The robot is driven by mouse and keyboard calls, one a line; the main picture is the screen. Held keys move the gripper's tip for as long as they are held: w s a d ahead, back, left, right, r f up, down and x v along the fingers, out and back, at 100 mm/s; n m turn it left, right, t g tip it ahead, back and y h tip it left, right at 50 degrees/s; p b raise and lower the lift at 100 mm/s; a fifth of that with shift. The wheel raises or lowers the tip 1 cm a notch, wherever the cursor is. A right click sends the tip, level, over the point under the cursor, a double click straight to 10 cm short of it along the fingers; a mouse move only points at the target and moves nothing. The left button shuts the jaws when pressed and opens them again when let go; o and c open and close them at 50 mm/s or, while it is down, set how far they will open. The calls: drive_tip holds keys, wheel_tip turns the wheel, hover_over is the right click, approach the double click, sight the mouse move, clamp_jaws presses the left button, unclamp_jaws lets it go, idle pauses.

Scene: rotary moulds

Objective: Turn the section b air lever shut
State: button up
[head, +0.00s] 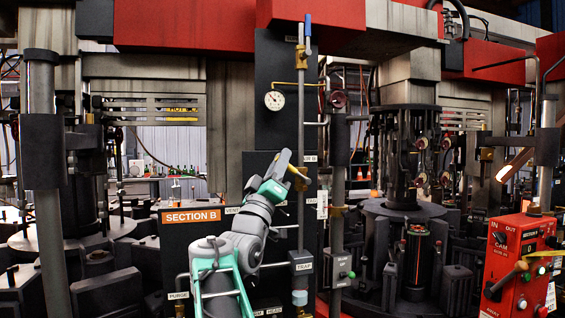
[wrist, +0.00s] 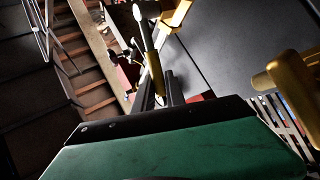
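The dark panel (head: 272,130) carries an orange "SECTION B" sign (head: 190,216). A lever (head: 280,163) with a yellow handle slants beside a brass valve on the vertical pipe, near a small, hardly legible label (head: 310,157). My gripper is at this lever in the head view, its fingers mostly hidden there. In the wrist view the yellow lever (wrist: 153,66) with a pale rounded end runs between the dark fingers of my gripper (wrist: 160,92). The fingers stand apart on either side of it. I cannot tell whether they press on it.
A blue-handled valve (head: 308,27) tops the pipe, with a round gauge (head: 275,100) below left. A "TRAP" label (head: 301,267) sits lower. A yellow fitting (wrist: 285,80) is close at right in the wrist view. A red control box (head: 520,265) stands far right.

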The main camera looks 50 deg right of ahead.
drive_tip(key=o, duration=0.4)
drive_tip(key=shift+c, duration=0.2)
drive_tip(key=b+v, duration=0.2)
drive_tip(key=v, duration=0.6)
drive_tip(key=shift+b, duration=0.3)
drive_tip(key=shift+c, duration=0.5)
